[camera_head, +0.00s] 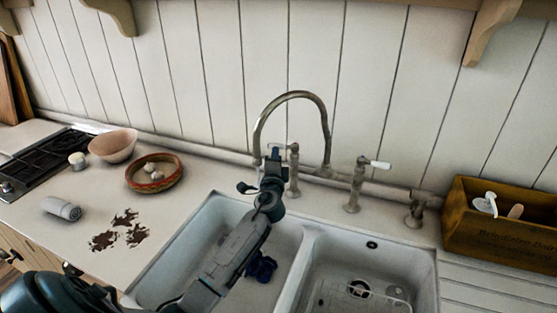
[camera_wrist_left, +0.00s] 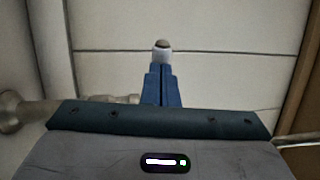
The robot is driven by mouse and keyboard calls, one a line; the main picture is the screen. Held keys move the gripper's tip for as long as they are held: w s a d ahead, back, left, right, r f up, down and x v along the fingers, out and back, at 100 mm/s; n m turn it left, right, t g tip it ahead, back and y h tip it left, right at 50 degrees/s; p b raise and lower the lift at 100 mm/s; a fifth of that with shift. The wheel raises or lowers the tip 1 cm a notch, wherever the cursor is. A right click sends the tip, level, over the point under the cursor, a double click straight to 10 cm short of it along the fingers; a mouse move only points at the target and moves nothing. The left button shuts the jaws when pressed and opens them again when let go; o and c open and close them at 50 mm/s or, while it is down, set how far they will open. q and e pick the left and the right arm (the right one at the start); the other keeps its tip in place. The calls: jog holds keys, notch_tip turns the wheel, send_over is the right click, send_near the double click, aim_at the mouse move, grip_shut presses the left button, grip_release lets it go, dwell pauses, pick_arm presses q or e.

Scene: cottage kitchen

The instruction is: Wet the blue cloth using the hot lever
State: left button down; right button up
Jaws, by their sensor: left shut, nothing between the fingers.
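The blue cloth (camera_head: 262,268) lies crumpled in the left sink basin (camera_head: 190,245), partly hidden behind my left arm. The arched tap (camera_head: 290,95) stands behind the basins, its spout end above the left basin. My left gripper (camera_head: 276,152) is shut and empty, at the left tap lever (camera_head: 294,150), which it partly hides. The left wrist view shows the shut blue fingers (camera_wrist_left: 160,85) with a white lever end (camera_wrist_left: 162,52) just past their tips; I cannot tell if they touch. A right lever (camera_head: 378,164) has a white handle. No hot mark is legible. My right gripper is not in view.
The right basin (camera_head: 420,270) holds a wire rack. A wooden box (camera_head: 500,225) with utensils stands at right. On the left counter are a bowl (camera_head: 113,146), a terracotta dish (camera_head: 154,172), a grey cylinder (camera_head: 60,208) and a brown stain (camera_head: 120,230).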

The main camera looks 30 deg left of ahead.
pick_arm(q)
jog(key=shift+w+a+m+t+h+b, duration=0.5)
jog(key=shift+a+m+h, duration=0.2)
jog(key=shift+h, duration=0.4)
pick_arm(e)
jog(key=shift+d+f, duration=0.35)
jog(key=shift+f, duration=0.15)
pick_arm(q)
jog(key=shift+r, duration=0.1)
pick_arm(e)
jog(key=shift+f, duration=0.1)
